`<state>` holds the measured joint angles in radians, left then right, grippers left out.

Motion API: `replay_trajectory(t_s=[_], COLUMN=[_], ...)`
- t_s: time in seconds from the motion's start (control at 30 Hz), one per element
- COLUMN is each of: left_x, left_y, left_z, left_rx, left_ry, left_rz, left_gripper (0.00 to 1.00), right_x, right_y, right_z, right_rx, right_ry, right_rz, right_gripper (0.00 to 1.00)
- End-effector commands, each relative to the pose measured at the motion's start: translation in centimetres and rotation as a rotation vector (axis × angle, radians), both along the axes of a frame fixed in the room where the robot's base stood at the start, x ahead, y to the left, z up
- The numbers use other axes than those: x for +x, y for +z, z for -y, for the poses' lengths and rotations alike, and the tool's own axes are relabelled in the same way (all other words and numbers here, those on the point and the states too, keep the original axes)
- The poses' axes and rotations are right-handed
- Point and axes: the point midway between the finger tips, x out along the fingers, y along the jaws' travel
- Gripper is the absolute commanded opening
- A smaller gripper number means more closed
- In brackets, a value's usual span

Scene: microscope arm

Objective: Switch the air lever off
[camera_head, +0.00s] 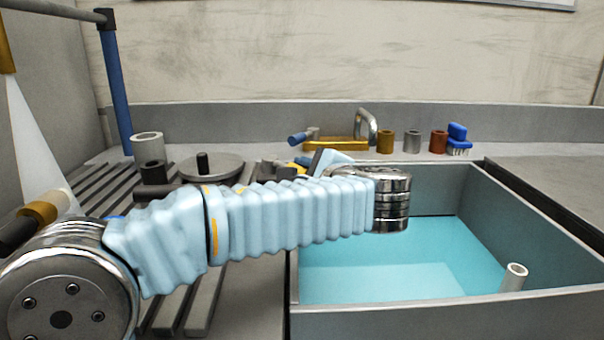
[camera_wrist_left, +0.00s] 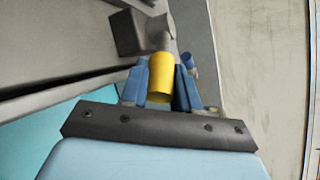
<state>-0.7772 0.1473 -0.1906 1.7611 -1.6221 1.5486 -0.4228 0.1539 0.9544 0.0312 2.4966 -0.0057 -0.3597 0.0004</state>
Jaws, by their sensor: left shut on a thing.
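A yellow cylindrical handle, which looks like the air lever (camera_wrist_left: 160,78), sits between the two blue fingers of my left gripper (camera_wrist_left: 162,86) in the left wrist view. The gripper is shut on it. A grey block (camera_wrist_left: 130,34) lies just beyond the handle. In the head view my left gripper (camera_head: 298,165) is at the back left corner of the sink, mostly hidden behind my own arm. Only a small yellow bit of the lever (camera_head: 299,169) shows there. My right gripper is not in view.
The sink (camera_head: 450,320) holds blue water and a pale tube (camera_head: 515,277). Behind it stand a tap on a yellow base (camera_head: 335,144), several small cylinders and a blue brush (camera_head: 458,133). A round plate (camera_head: 215,168) and a slatted rack (camera_head: 95,180) lie left.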

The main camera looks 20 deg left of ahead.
Motion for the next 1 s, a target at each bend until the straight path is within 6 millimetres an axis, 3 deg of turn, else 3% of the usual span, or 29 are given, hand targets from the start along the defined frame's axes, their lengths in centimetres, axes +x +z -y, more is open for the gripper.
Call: replay_trajectory(t_s=[0.33, 0.6, 0.97, 1.0], left_x=[-0.2, -1.8, -2.1, -2.1], left_y=[-0.2, -0.3, 0.0, 0.0], left_z=[-0.2, -1.0, -0.9, -0.9], left_rx=[-0.004, -0.005, 0.001, 0.001], left_ry=[-0.025, -0.231, -0.277, -0.277], left_rz=[0.0, 0.0, -0.001, -0.001], left_gripper=[0.0, 0.0, 0.0, 0.31], right_x=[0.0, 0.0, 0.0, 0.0], right_y=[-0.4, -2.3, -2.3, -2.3], right_z=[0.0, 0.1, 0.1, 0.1], right_rx=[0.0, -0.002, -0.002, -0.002], right_ry=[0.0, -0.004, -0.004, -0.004], right_rz=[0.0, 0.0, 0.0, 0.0], right_gripper=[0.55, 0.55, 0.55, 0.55])
